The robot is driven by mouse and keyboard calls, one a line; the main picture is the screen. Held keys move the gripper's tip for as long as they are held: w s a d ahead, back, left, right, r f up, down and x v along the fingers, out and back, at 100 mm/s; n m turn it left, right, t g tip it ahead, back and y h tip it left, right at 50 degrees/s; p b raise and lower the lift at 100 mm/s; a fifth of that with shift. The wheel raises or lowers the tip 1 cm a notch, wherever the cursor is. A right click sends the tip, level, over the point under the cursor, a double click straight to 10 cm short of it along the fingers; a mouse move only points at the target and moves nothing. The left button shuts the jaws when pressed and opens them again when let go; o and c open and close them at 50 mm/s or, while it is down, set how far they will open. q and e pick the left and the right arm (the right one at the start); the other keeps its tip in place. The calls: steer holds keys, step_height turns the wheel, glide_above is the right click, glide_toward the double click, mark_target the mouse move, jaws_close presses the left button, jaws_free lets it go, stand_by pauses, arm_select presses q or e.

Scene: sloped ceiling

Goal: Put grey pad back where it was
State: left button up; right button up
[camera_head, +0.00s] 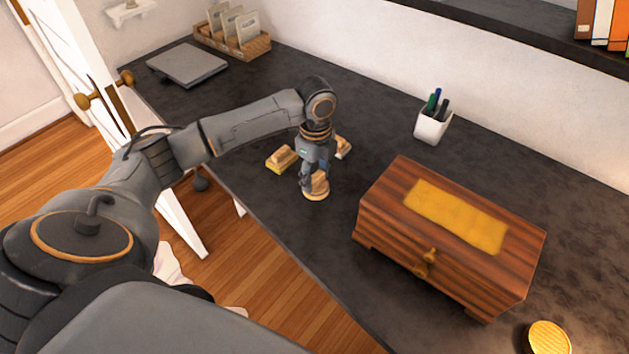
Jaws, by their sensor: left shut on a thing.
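My left gripper (314,178) reaches down over the middle of the dark desk and is shut on a small, round, light wooden piece (316,193). The piece is at or just above the desk top; I cannot tell if it touches. The fingers hide its upper part, and no grey surface shows on it. A flat grey slab (187,65) lies on the far left of the desk, well away from the gripper; I cannot tell whether it is the grey pad. My right gripper is not in view.
Small wooden blocks stand left (283,158) and right (343,147) of the gripper. A wooden chest (385,195) with a yellow top panel is to the right. A white pen cup (433,126), card rack (233,42) and round gold object (548,338) also stand here. The desk's front edge is close.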

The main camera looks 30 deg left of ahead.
mark_target(314, 176)
arm_select(q)
steer(key=w+f, duration=0.1)
steer(key=a+f, duration=0.1)
steer(key=shift+w+a+f, duration=0.2)
steer(key=shift+w+f, duration=0.15)
step_height(314, 176, down, 3)
steer(key=shift+r, duration=0.1)
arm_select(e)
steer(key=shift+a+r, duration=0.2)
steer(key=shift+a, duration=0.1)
arm_select(q)
steer(key=shift+f, duration=0.2)
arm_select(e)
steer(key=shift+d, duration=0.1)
arm_select(q)
steer(key=o, duration=1)
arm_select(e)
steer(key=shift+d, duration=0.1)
arm_select(q)
step_height(314, 176, up, 11)
steer(key=shift+f+b, duration=0.1)
steer(key=shift+b, duration=0.2)
steer(key=shift+r, duration=0.8)
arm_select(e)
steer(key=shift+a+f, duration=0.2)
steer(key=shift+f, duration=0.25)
